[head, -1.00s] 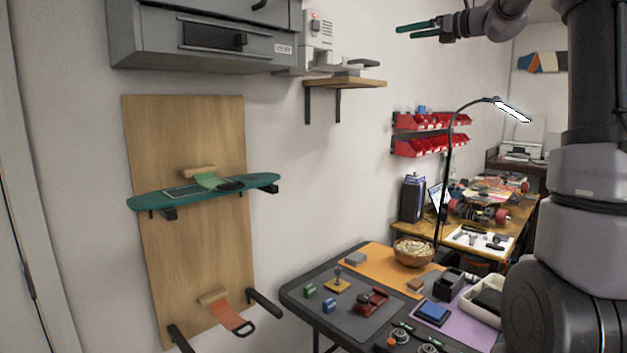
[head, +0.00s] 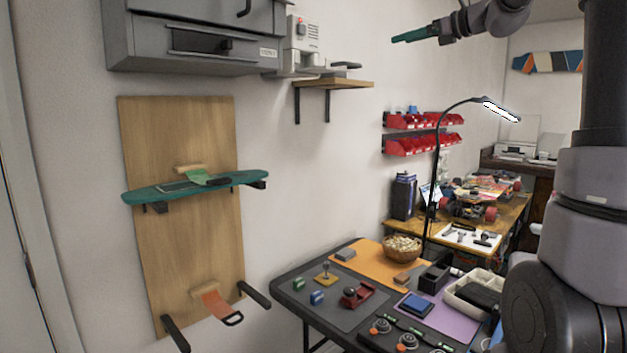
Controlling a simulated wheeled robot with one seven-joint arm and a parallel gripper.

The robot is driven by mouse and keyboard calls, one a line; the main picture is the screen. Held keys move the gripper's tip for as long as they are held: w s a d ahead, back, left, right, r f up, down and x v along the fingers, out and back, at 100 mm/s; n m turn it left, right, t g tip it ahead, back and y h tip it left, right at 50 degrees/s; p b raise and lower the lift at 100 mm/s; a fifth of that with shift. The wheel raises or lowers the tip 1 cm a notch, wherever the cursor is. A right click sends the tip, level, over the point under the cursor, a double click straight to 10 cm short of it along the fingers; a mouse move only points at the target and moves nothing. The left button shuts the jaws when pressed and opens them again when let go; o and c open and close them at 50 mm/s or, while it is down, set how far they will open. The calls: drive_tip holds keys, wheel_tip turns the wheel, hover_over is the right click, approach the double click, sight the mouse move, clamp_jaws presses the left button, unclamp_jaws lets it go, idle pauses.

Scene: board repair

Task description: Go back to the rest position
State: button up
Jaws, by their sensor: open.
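My gripper (head: 415,35) is raised at the top right of the head view, its green fingers pointing left. It is open and nothing shows between the fingers. It is in the air, apart from the wall, shelf and tables. One finger largely covers the other from this side.
A teal skateboard deck (head: 150,194) rests on pegs on a wooden wall panel (head: 190,250) at left. A grey cabinet (head: 140,48) and small wooden shelf (head: 345,84) are on the wall. A dark table (head: 290,283) with tools and a lamp (head: 437,160) stand below my gripper.

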drive_tip(key=s+f+n+g+h, duration=0.2)
drive_tip(key=s+f+n+h, duration=0.3)
drive_tip(key=s+f+n, duration=0.5)
drive_tip(key=s+f+n+g+h, duration=0.2)
drive_tip(key=s+f+n+h, duration=0.3)
drive_tip(key=s+f+n, duration=0.5)
drive_tip(key=s+f, duration=0.6)
drive_tip(key=s, duration=0.6)
drive_tip(key=shift+s+a+f+n, duration=0.15)
drive_tip(key=shift+s+a+n, duration=0.25)
